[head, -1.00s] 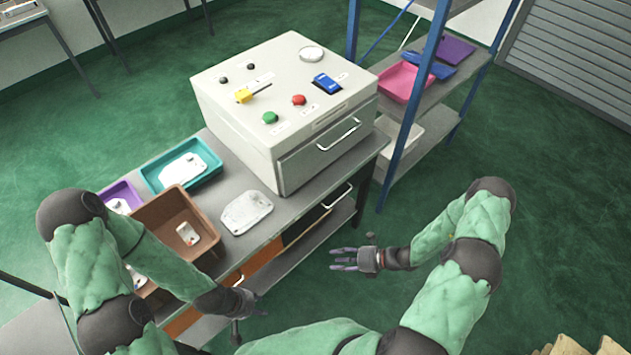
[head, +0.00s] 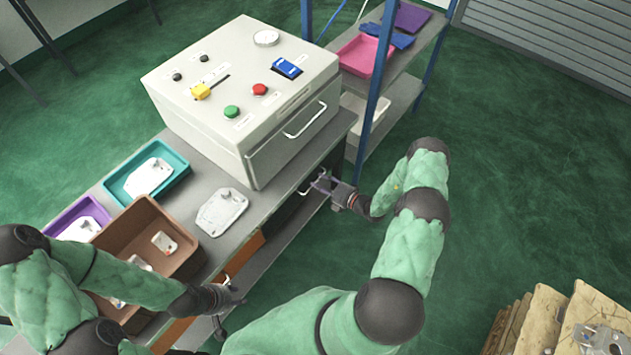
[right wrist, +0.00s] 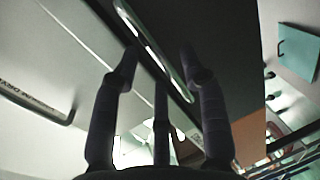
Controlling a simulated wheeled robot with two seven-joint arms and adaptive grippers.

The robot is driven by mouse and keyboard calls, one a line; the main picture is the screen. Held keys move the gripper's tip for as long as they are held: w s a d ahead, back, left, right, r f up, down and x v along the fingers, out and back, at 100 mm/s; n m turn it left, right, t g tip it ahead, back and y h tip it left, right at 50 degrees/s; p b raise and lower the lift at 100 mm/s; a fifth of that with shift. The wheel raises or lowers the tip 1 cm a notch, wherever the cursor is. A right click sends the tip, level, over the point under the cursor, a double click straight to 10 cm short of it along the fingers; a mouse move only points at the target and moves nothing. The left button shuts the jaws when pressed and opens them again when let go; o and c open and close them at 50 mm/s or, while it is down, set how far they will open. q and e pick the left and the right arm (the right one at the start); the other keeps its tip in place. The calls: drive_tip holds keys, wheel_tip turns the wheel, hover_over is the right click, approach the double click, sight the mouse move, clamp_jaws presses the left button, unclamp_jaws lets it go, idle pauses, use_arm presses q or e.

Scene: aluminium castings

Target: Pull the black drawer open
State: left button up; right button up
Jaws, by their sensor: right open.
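The black drawer (head: 283,214) is under the bench top, to the right of an orange front, and looks shut. Part of its front is hidden by the bench edge and my gripper. My right gripper (head: 320,182) is open at the drawer's handle, below the bench edge. In the right wrist view, the pale metal handle (right wrist: 150,42) runs diagonally across the dark drawer front, between the spread fingertips (right wrist: 160,62). I cannot tell whether they touch it. My left gripper (head: 230,304) is low by the bench's front left; its jaw state is unclear.
A grey-white cabinet (head: 205,125) with buttons and its own handle stands on the bench above. A teal tray (head: 120,187), a brown bin (head: 117,237) and a flat casting (head: 221,212) are left of it. A blue-posted shelf (head: 376,90) stands behind right.

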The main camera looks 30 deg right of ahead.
drive_tip(key=shift+x, duration=1.3)
drive_tip(key=shift+c, duration=0.3)
clamp_jaws()
drive_tip(key=shift+s, duration=0.1)
drive_tip(key=f+b+v, duration=0.1)
drive_tip(key=f+v, duration=0.2)
drive_tip(key=v, duration=1.1)
drive_tip(key=s+f+b+v, duration=0.1)
drive_tip(key=f+v, duration=0.2)
drive_tip(key=v, duration=1.1)
drive_tip(key=shift+d, duration=0.3)
